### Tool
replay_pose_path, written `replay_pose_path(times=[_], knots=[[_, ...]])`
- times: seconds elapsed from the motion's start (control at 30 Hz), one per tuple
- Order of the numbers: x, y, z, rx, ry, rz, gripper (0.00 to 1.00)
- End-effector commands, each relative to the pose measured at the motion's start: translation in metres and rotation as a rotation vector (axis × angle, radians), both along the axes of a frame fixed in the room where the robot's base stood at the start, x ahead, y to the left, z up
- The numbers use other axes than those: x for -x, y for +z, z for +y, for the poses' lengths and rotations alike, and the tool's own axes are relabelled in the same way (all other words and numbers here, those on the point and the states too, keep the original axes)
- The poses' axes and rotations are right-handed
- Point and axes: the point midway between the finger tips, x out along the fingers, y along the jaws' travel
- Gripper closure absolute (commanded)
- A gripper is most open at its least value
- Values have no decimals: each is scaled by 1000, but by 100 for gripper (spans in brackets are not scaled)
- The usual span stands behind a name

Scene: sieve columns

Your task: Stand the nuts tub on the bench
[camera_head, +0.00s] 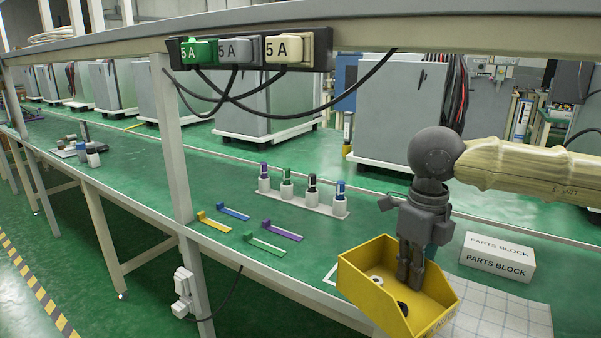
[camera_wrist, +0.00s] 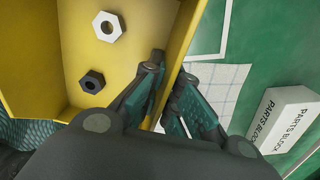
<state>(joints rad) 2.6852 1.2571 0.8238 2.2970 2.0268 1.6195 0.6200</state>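The nuts tub (camera_head: 365,295) is a yellow open box at the front right of the green bench (camera_head: 330,228). It holds a white nut (camera_head: 375,280) and a black nut (camera_head: 403,308); the wrist view shows both nuts on its floor. My gripper (camera_head: 409,282) points down at the tub's far right wall. In the wrist view my gripper (camera_wrist: 172,95) has one finger inside the tub (camera_wrist: 62,55) and one outside, closed on the wall. The tub looks tilted and overlaps the bench's front edge. I cannot tell whether its underside touches the bench.
A white parts block (camera_head: 497,262) stands right of the tub, beside a gridded sheet (camera_head: 500,318). A white rack (camera_head: 325,205) of capped bottles stands behind. Several coloured strips (camera_head: 268,245) lie to the left. An overhead rail (camera_head: 350,30) carries plugs and cables.

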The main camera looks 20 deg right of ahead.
Motion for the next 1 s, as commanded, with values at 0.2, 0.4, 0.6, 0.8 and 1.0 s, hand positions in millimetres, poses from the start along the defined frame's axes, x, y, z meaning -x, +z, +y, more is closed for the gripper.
replay_pose_path(times=[0.2,0.4,0.6,0.8,1.0], knots=[[-11,-2,-4,0,0,0,100],[-46,-8,-21,0,-2,0,100],[-82,-12,-38,0,-2,1,100],[-118,-15,-55,1,-1,0,100],[-141,-16,-66,1,1,0,100]])
